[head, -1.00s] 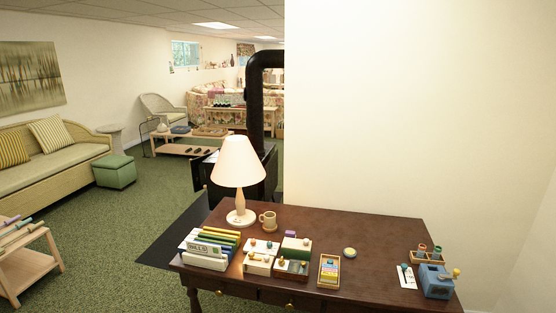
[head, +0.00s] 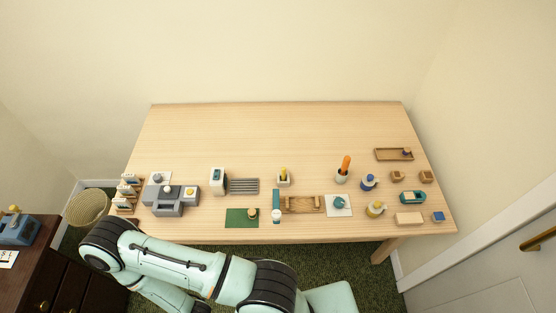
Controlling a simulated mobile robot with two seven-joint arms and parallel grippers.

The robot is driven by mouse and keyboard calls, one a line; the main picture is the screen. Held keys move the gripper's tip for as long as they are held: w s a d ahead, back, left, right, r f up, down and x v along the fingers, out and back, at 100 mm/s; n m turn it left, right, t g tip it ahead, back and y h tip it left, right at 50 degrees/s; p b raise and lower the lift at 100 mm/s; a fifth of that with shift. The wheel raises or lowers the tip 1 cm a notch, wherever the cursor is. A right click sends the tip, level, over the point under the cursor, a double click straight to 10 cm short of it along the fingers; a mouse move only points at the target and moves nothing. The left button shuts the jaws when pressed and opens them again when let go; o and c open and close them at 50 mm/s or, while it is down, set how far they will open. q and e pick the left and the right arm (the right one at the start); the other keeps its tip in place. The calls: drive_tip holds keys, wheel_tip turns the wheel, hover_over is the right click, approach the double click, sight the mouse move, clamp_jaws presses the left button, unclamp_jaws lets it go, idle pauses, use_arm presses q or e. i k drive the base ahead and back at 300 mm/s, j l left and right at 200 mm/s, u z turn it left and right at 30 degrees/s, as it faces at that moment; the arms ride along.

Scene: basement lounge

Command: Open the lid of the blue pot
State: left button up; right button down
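A small dark blue pot (head: 368,183) with a pale top stands on the right half of the light wood table (head: 270,135). It looks upright, and its lid seems to be on, though it is too small to be sure. A similar cream and yellow pot (head: 376,209) stands just in front of it. One of my mint-green arms crosses the lower left of the view, below the table's front edge. Neither of my grippers shows.
An orange item stands in a holder (head: 342,177) left of the blue pot. A wooden tray (head: 381,154) lies behind it; a teal container (head: 412,196) and small blocks lie right. The table's back half is clear. A door (head: 500,270) is at right.

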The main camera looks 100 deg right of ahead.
sight(370, 180)
drive_tip(key=z, duration=4.45)
drive_tip(key=l+u, duration=0.1)
drive_tip(key=i+l, duration=0.05)
